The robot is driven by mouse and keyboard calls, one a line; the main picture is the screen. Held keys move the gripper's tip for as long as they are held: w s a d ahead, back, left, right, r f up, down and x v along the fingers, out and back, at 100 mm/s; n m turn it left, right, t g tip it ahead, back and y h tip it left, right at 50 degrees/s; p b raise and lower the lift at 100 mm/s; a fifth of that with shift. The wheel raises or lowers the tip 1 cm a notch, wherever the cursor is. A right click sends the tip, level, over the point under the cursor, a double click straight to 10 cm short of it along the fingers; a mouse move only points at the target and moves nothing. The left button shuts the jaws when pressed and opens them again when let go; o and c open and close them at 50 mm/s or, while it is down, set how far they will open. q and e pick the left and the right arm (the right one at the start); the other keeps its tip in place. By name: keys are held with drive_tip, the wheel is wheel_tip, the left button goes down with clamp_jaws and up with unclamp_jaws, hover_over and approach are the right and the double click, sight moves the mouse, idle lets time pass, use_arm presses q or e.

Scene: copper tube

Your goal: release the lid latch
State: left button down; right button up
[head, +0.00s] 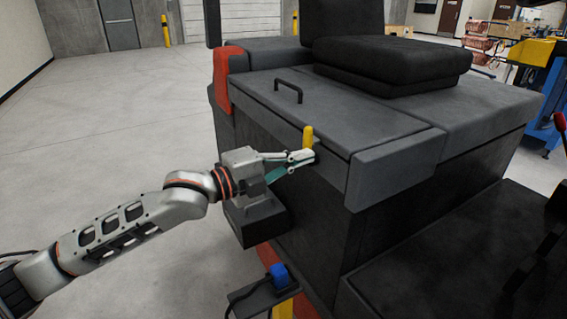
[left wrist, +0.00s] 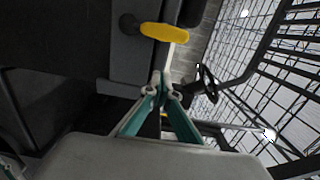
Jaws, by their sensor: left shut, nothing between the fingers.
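The lid latch (head: 308,137) is a yellow handle on the side of the dark grey box, just under the lid edge. In the head view it stands roughly upright. In the left wrist view the yellow latch (left wrist: 164,32) sits on a dark round pivot, ahead of the fingertips. The grey lid (head: 330,112) lies closed on the box and has a black bar handle (head: 289,88). My left gripper (head: 308,156) is shut and empty, with its fingertips close below the latch. I cannot tell whether they touch it. My right gripper is not in view.
A black seat (head: 390,62) stands on the box behind the lid. A black ledge with a blue part (head: 279,274) juts out low beneath my left gripper. A blue machine (head: 545,85) stands at the far right. Open concrete floor (head: 120,120) lies to the left.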

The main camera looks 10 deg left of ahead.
sight(308, 140)
use_arm(q)
drive_tip(key=w+b, duration=0.1)
drive_tip(key=w, duration=0.4)
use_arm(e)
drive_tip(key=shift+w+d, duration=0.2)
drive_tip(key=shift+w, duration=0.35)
use_arm(q)
drive_tip(key=shift+w+a+r, duration=0.1)
drive_tip(key=shift+w+a, duration=0.05)
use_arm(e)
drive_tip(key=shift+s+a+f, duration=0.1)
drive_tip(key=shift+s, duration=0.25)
